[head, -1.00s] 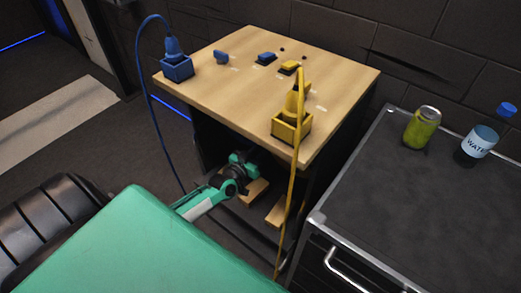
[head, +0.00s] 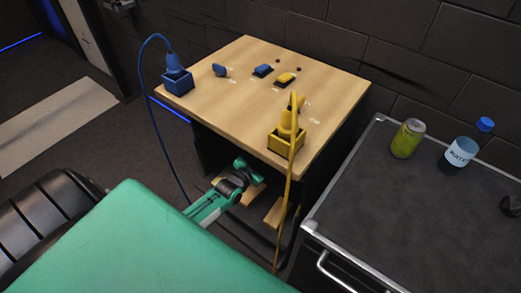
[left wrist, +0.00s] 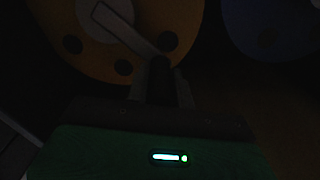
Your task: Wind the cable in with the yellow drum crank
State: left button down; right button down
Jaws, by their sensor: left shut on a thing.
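The yellow drum (left wrist: 75,30) shows dimly in the left wrist view, upper left, with dark round holes. Its pale crank arm (left wrist: 135,36) runs from the hub to the lower right. My left gripper (left wrist: 162,75) is shut at the outer end of this crank; the grip itself is dark and mostly hidden by the fingers. In the head view my left arm reaches under the wooden tabletop, and its gripper and the drum are hidden there. The yellow cable (head: 287,205) hangs from a yellow plug in a yellow box (head: 285,142) on the tabletop's front corner. My right gripper is not seen.
A blue drum (left wrist: 272,22) is right of the yellow one. The wooden tabletop (head: 235,110) carries a blue plug box (head: 177,82) and small blue and yellow pieces. A grey cabinet (head: 410,215) with a can (head: 407,138) and a bottle (head: 462,152) stands at right.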

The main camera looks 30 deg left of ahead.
pick_arm(q)
jog(key=shift+d+r+m+p, duration=0.35)
jog(key=shift+d+r+m, duration=0.15)
jog(key=shift+r, duration=0.05)
jog(key=d+m, duration=0.7)
jog(key=m, duration=0.3)
jog(key=shift+s+d+p, duration=0.4)
jog(key=shift+p, duration=0.05)
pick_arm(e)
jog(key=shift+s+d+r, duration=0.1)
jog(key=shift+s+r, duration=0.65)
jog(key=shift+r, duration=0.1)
pick_arm(q)
jog(key=c, duration=1.2)
grip_release()
